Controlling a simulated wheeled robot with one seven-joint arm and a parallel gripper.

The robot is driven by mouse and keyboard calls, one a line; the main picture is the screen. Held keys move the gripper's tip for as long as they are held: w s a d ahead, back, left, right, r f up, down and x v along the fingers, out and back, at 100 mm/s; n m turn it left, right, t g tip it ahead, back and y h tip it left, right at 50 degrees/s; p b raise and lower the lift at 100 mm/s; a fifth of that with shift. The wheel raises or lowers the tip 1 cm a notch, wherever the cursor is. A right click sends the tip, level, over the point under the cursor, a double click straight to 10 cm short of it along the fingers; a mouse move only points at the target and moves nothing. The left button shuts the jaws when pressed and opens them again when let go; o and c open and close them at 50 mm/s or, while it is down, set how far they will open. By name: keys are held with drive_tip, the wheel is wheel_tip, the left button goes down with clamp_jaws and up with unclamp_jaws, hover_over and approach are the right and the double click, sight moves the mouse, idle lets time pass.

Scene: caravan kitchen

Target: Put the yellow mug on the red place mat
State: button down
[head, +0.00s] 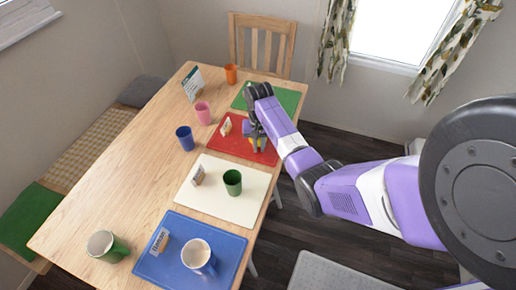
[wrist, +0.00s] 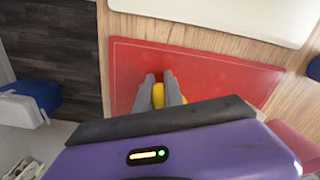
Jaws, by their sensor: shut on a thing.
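The red place mat (head: 232,145) lies on the table between the green mat and the cream mat. It also fills much of the wrist view (wrist: 215,72). My gripper (head: 256,138) is over the right part of the red mat, pointing down. In the wrist view its two fingers (wrist: 159,90) are shut on the yellow mug (wrist: 158,96), and only a strip of yellow shows between them. In the head view a little of the yellow mug (head: 259,146) shows below the gripper. I cannot tell whether the mug touches the mat.
A small card (head: 226,126) stands on the red mat's left part. A green cup (head: 232,182) stands on the cream mat (head: 213,206). A pink cup (head: 203,112) and a blue cup (head: 185,138) stand left of the mats. A white mug (head: 197,255) is on the blue mat.

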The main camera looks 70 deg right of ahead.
drive_tip(key=shift+r, duration=0.1)
drive_tip(key=c, duration=1.4)
unclamp_jaws()
drive_tip(key=shift+c, duration=0.2)
wheel_tip(320, 180, up, 12)
drive_tip(key=shift+b, duration=0.4)
